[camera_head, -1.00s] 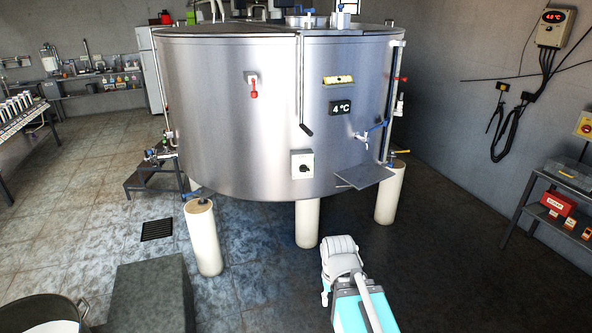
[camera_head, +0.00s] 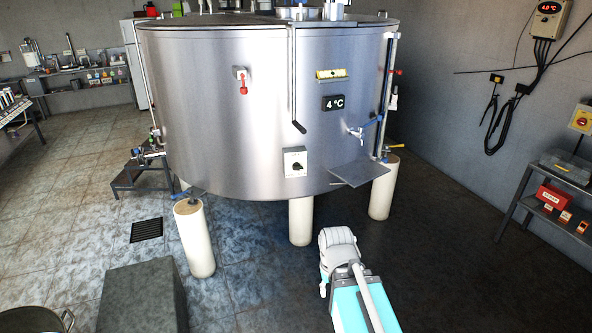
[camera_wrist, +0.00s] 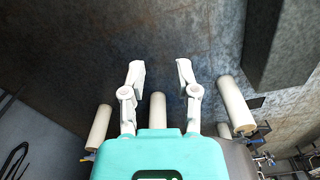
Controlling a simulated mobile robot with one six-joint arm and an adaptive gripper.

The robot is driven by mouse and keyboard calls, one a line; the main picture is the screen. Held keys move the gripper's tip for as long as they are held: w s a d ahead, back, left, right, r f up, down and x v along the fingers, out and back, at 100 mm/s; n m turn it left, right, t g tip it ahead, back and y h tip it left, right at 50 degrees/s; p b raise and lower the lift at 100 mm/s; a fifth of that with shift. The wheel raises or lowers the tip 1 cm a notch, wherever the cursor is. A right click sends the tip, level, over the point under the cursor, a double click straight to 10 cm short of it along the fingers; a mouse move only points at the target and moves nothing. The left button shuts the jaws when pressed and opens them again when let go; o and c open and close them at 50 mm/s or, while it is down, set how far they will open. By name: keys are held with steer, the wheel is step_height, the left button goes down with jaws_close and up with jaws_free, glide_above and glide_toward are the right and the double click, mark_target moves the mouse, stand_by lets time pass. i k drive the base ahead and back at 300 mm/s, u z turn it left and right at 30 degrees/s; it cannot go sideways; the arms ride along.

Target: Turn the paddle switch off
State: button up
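A large steel tank (camera_head: 220,130) stands on pale legs ahead in the head view. On its lower front is a white box with a black knob (camera_head: 295,162). Higher on the left is a white plate with a red lever pointing down (camera_head: 243,82). No label reads "paddle", so I cannot tell for sure which is the paddle switch. My gripper (camera_wrist: 158,73) shows in the wrist view with its two white fingers spread apart and nothing between them. It is over the floor, apart from the tank. The head view does not clearly show its fingers.
A grey block (camera_head: 142,298) stands at the front left. A tilted metal shelf (camera_head: 364,172) juts from the tank's right front. A side rack (camera_head: 540,195) and a yellow box with a red knob (camera_head: 582,119) are at the right. Dark floor before the tank is clear.

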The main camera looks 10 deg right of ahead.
mark_target(296, 166)
steer(key=z, duration=0.05)
steer(key=k, duration=0.65)
steer(key=u, duration=0.3)
steer(key=i, duration=1.7)
steer(key=z, duration=0.4)
